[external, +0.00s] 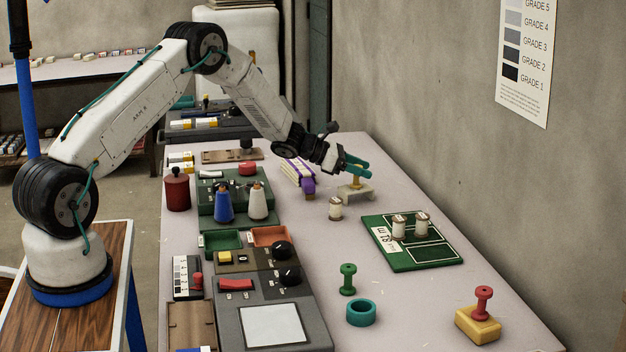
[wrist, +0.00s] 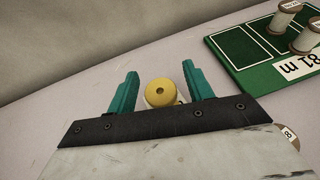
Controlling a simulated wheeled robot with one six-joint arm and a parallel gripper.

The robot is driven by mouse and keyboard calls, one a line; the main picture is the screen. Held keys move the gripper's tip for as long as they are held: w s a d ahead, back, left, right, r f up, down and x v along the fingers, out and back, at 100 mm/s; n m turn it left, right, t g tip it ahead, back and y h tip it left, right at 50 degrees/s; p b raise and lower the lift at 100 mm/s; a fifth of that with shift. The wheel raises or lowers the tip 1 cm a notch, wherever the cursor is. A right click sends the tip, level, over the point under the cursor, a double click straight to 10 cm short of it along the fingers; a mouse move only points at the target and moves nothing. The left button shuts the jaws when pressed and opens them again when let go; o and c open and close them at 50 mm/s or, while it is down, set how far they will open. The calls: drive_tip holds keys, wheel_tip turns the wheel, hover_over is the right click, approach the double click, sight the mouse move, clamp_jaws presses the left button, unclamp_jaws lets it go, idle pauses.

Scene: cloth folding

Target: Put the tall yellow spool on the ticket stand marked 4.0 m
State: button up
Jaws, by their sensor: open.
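The yellow spool (external: 355,181) stands upright on a small pale bridge-shaped stand (external: 364,193) towards the far right of the table. In the wrist view the spool's round yellow top (wrist: 159,92) sits between the two teal fingers. My gripper (external: 357,166) is open around the upper part of the spool, and gaps show on both sides of it in the wrist view (wrist: 160,86). A green board (external: 408,259) carries two pale spools and a ticket whose marking I cannot read surely. No 4.0 m marking is legible.
A pale spool (external: 336,209) stands near the pale stand. A purple-and-cream item (external: 300,175) lies just left of it. Control boxes fill the left side.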

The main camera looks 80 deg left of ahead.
drive_tip(key=v, duration=1.1)
drive_tip(key=shift+s, duration=0.15)
drive_tip(key=d+r+m+g+h, duration=0.2)
drive_tip(key=d+r+m, duration=0.4)
drive_tip(key=d, duration=0.5)
drive_tip(key=d+r+m+g+h, duration=0.2)
drive_tip(key=d+r+m, duration=0.2)
drive_tip(key=d+r, duration=0.55)
drive_tip(key=s+d+r+m+g+h, duration=0.1)
drive_tip(key=s+d+r+m+g, duration=0.1)
drive_tip(key=s+d+m, duration=0.45)
drive_tip(key=s+d+r+m+g, duration=0.2)
drive_tip(key=s+d+r, duration=0.15)
drive_tip(key=d, duration=0.65)
drive_tip(key=s+d+r+m+g+y, duration=0.15)
drive_tip(key=s+d+m, duration=0.25)
drive_tip(key=s+d, duration=0.4)
drive_tip(key=s+f+m+g+y, duration=0.2)
drive_tip(key=s+m+y, duration=0.4)
drive_tip(key=s, duration=1.7)
drive_tip(key=d+m, duration=0.1)
drive_tip(key=m, duration=0.4)
drive_tip(key=shift+s, duration=0.15)
drive_tip(key=shift+f+g, duration=0.15)
drive_tip(key=shift+g, duration=0.1)
